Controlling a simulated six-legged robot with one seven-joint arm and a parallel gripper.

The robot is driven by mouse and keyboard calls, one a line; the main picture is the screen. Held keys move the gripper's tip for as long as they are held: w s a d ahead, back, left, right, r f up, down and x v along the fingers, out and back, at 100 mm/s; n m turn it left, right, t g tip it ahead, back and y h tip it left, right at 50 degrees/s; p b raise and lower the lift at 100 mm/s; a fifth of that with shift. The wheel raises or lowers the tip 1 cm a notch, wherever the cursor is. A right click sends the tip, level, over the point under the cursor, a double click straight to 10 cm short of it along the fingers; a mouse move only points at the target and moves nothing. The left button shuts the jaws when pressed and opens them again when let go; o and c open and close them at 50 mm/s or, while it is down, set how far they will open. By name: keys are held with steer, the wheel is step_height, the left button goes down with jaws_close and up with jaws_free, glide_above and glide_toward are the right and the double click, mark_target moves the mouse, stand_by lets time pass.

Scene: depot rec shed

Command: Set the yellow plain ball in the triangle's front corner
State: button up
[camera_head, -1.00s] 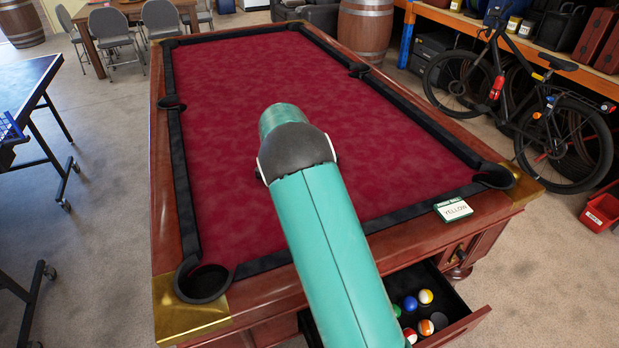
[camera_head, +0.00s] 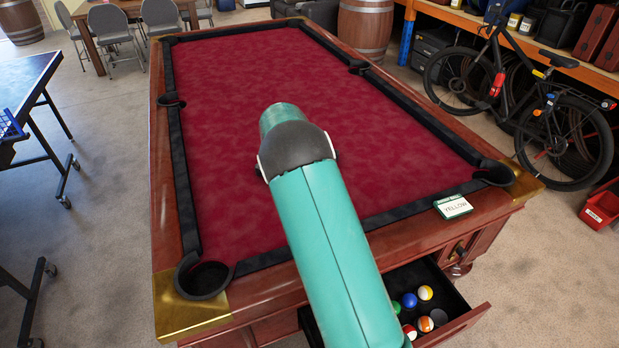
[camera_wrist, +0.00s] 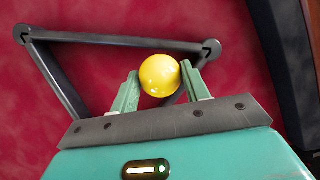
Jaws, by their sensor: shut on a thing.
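In the wrist view my gripper (camera_wrist: 160,88) is shut on a plain yellow ball (camera_wrist: 160,75), one finger on each side. The dark triangle (camera_wrist: 120,40) lies on the red cloth beyond the ball. Two of its rounded corners show, at upper left and upper right; its third corner is hidden behind my gripper. The ball appears over the triangle's open inside, near its right side. I cannot tell its height above the cloth. In the head view my teal arm hides the gripper, ball and triangle.
The pool table's red cloth (camera_head: 240,100) is clear where visible. An open drawer (camera_head: 465,322) at the front holds several balls (camera_head: 410,300). A card reading YELLOW (camera_head: 453,207) lies on the front right rail. A bicycle (camera_head: 530,100) stands to the right.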

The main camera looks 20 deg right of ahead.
steer(key=shift+f, duration=1.75)
stand_by(1.0)
steer(key=o, duration=1.1)
steer(key=shift+o, duration=0.2)
steer(key=v, duration=1.3)
steer(key=s+a+r+m+t+y, duration=0.2)
steer(key=s+r+m, duration=0.2)
steer(key=s+r, duration=0.55)
steer(key=s+a+r+m+t+y, duration=0.1)
steer(key=s+a+r+m+t, duration=0.2)
steer(key=s, duration=0.7)
steer(key=s+a+r+m+t+y, duration=0.15)
steer(key=s+r+m, duration=0.35)
steer(key=s, duration=0.5)
steer(key=s+a+f+m+t, duration=0.1)
steer(key=s+a+f+m, duration=0.1)
steer(key=s, duration=0.6)
steer(key=shift+s+a+f+m, duration=0.3)
steer(key=shift+a+f, duration=0.15)
